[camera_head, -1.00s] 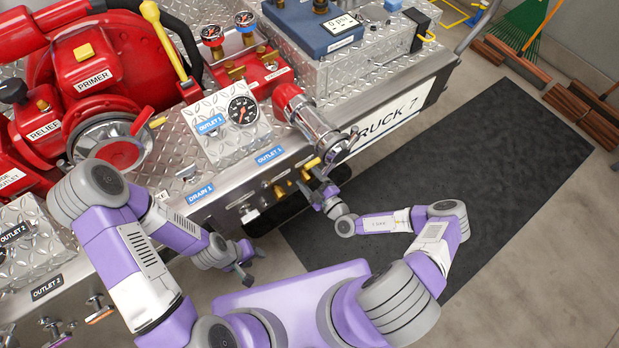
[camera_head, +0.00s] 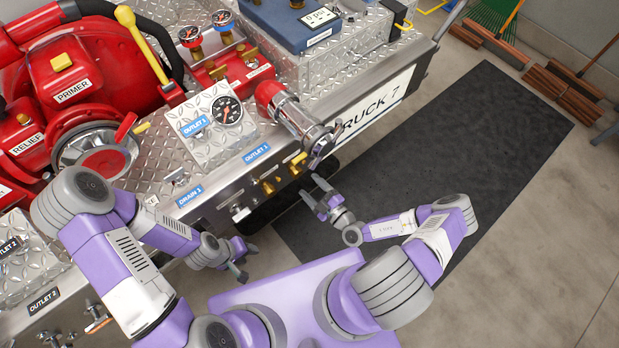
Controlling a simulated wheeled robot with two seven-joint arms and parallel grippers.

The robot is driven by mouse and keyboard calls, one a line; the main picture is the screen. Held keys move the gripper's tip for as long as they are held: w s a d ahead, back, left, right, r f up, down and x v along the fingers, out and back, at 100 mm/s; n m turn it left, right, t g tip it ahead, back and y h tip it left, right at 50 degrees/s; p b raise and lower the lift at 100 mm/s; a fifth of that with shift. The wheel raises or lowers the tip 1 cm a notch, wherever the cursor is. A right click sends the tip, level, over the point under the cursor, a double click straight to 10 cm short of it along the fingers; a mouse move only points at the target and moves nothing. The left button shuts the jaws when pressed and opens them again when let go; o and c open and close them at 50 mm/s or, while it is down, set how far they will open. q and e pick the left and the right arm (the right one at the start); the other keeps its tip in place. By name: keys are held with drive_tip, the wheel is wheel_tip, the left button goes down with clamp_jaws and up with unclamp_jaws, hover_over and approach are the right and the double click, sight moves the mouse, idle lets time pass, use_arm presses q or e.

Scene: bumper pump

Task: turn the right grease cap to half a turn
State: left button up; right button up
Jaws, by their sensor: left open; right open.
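Small brass fittings line the front panel edge under the outlet 1 label. My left gripper (camera_head: 243,262) is open and empty below the panel, away from the fittings.
A chrome outlet with a red collar (camera_head: 296,115) juts out above the right fitting. A gauge block (camera_head: 212,125) stands behind the panel. A silver drain fitting (camera_head: 240,212) protrudes on the left. The dark floor mat (camera_head: 470,150) to the right is clear.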

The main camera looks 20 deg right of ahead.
drive_tip(key=s+a+r+n+g+y, duration=0.3)
drive_tip(key=s+a+n+g+y, duration=0.45)
drive_tip(key=a+n, duration=0.5)
drive_tip(key=s+d+f+n+g+h, duration=0.15)
drive_tip(key=s+n+g, duration=0.5)
drive_tip(key=n, duration=0.65)
drive_tip(key=s+f+n+g+h, duration=0.25)
drive_tip(key=s+n+g, duration=0.4)
drive_tip(key=n, duration=0.75)
drive_tip(key=w+d+r+n+t+h, duration=0.2)
drive_tip(key=w+d+n+t+h, duration=0.2)
drive_tip(key=n, duration=1.2)
drive_tip(key=shift+w+r+n+h, duration=0.2)
drive_tip(key=shift+w+n+h, duration=0.15)
drive_tip(key=shift+w+h, duration=0.65)
drive_tip(key=shift+w+d, duration=0.1)
drive_tip(key=shift+w, duration=0.05)
